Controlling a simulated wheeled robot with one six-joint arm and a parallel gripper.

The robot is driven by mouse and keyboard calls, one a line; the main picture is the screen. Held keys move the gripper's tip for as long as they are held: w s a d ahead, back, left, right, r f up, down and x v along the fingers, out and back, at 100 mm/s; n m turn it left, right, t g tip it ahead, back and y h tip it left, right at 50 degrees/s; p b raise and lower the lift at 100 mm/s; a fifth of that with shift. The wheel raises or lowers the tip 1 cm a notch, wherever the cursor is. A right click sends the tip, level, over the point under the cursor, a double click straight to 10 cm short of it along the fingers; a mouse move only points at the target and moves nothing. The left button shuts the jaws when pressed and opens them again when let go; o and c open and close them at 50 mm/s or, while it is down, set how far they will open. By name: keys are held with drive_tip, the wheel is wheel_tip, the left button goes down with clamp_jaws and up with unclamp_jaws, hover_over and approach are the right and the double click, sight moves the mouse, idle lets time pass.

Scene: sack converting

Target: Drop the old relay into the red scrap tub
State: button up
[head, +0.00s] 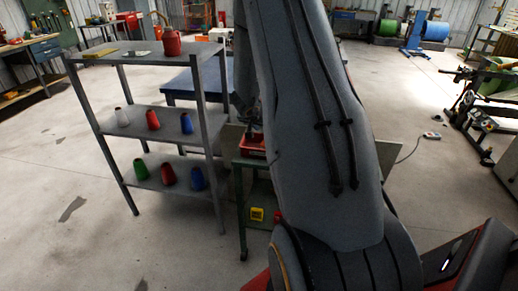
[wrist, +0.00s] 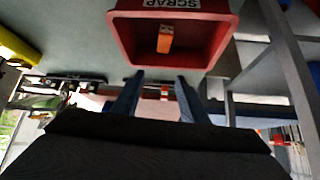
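The red scrap tub (wrist: 128,40), marked SCRAP, is at the top of the wrist view. A small orange block (wrist: 165,40), which may be the old relay, lies inside on the tub's floor. My gripper (wrist: 158,82) is open, its two dark fingers wide apart beside the tub's near rim in the picture. I see nothing held between them. In the head view, a red tub (head: 252,146) shows on a green cart, partly hidden by my arm. My gripper is not clear there.
The green cart (head: 240,180) stands right of a grey shelf rack (head: 135,112) holding several coloured cones and a red can (head: 171,42). A blue table (head: 185,85) is behind. The floor at left and right is mostly clear. My arm hides the middle.

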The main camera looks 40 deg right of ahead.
drive_tip(key=v, duration=0.7)
drive_tip(key=shift+a+r, duration=0.2)
drive_tip(key=shift+a, duration=0.1)
drive_tip(key=s+a+r+n+t+y, duration=0.1)
drive_tip(key=a+r+n+y, duration=0.15)
drive_tip(key=a, duration=0.75)
drive_tip(key=a+r+n+t+y, duration=0.1)
drive_tip(key=a+n+y, duration=0.2)
drive_tip(key=a, duration=0.8)
drive_tip(key=s+a+n+g, duration=0.1)
drive_tip(key=s+a+n, duration=0.1)
drive_tip(key=s+a, duration=0.2)
drive_tip(key=s+a+n+g+y+b, duration=0.1)
drive_tip(key=s+a, duration=0.3)
drive_tip(key=s, duration=0.6)
drive_tip(key=s+a+f+n+g, duration=0.1)
drive_tip(key=s+a+n+g, duration=0.2)
drive_tip(key=s, duration=0.4)
drive_tip(key=shift+a, duration=0.55)
drive_tip(key=shift+f+y, duration=0.15)
drive_tip(key=shift+y, duration=0.1)
